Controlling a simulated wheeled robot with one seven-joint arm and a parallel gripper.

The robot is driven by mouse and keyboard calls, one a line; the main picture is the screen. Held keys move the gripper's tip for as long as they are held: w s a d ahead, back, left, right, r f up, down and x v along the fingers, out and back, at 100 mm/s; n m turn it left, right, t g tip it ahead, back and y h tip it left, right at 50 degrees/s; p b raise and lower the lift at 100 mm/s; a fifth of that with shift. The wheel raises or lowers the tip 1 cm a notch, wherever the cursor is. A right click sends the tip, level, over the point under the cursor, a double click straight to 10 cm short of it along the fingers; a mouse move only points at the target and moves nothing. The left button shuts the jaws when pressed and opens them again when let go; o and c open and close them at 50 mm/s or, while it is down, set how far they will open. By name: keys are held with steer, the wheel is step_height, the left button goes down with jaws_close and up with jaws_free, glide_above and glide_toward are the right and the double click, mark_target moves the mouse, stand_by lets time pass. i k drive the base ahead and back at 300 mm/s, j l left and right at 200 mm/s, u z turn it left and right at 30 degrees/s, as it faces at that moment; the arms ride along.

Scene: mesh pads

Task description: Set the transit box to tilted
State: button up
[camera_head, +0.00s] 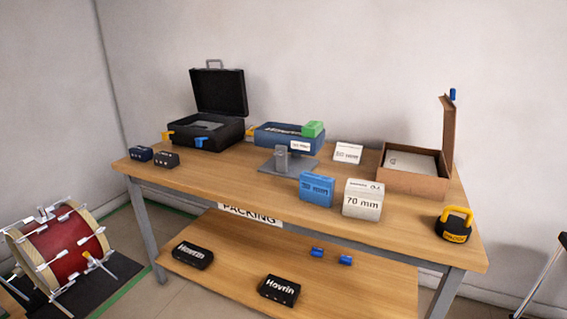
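No label here reads as transit box, so I cannot tell for certain which container it is. A black hard case (181,136) stands at the table's back left, its lid (219,92) raised. The case sits level, with an orange piece and a blue piece at its front and a grey pad inside. A brown box (412,183) stands level at the right, its lid (449,138) upright with a blue clip on top. A dark blue box (275,138) lies at the back centre behind a grey stand (282,160), with a green block on it. My gripper is not in view.
The wooden table (235,182) also holds a blue 70 mm box (316,189), a white 70 mm box (362,199), a white card (347,152) and a black-and-yellow padlock-like object (454,225). Two small dark boxes sit at left. The lower shelf (330,285) holds dark packs. A drum stands left.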

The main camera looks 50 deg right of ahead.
mark_target(310, 146)
steer(key=i+l, duration=0.25)
steer(key=l, duration=0.2)
steer(key=i+l, duration=0.3)
steer(key=l, duration=0.15)
steer(key=i+l, duration=0.25)
steer(key=l, duration=0.2)
